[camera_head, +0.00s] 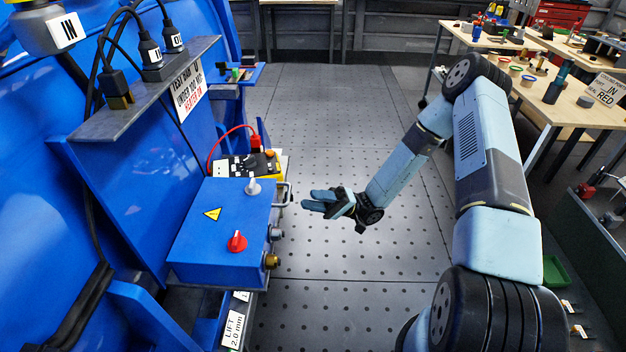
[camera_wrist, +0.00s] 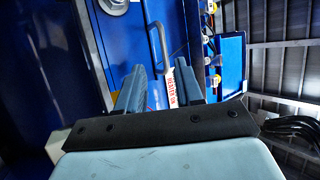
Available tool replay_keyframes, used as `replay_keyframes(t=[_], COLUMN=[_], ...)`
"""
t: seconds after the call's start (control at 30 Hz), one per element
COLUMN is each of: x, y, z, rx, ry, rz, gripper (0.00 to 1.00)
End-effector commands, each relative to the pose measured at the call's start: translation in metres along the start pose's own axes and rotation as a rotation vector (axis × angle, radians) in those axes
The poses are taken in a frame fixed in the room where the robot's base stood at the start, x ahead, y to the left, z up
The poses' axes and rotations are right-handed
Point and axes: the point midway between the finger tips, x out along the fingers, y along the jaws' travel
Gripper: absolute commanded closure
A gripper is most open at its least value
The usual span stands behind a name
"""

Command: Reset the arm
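My gripper (camera_head: 308,200) is at the end of my light blue arm, in the air over the perforated floor. It points left, just right of the metal handle on the blue box (camera_head: 215,230). In the wrist view my gripper (camera_wrist: 161,80) has its two fingers apart, with nothing held between them. A metal handle (camera_wrist: 157,40) shows beyond the fingers. In the head view a small gap seems to lie between the fingertips and the handle; I cannot tell the exact distance.
The box bears a red knob (camera_head: 237,241) and a warning triangle. A yellow and black meter (camera_head: 246,166) with a red lead sits behind it. A grey shelf (camera_head: 147,88) with plugs overhangs at left. Worktables (camera_head: 562,100) stand at right. The middle floor (camera_head: 345,120) is clear.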

Motion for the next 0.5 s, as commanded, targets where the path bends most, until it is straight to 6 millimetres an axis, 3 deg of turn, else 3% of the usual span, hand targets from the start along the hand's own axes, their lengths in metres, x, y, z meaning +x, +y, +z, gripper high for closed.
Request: replay_keyframes(t=[0.27,0.5], x=[0.003,0.012], y=[-0.006,-0.033], z=[0.001,0.009], rx=[0.017,0.106], ry=[-0.039,-0.198], rz=[0.033,0.195], gripper=[0.64,0.64])
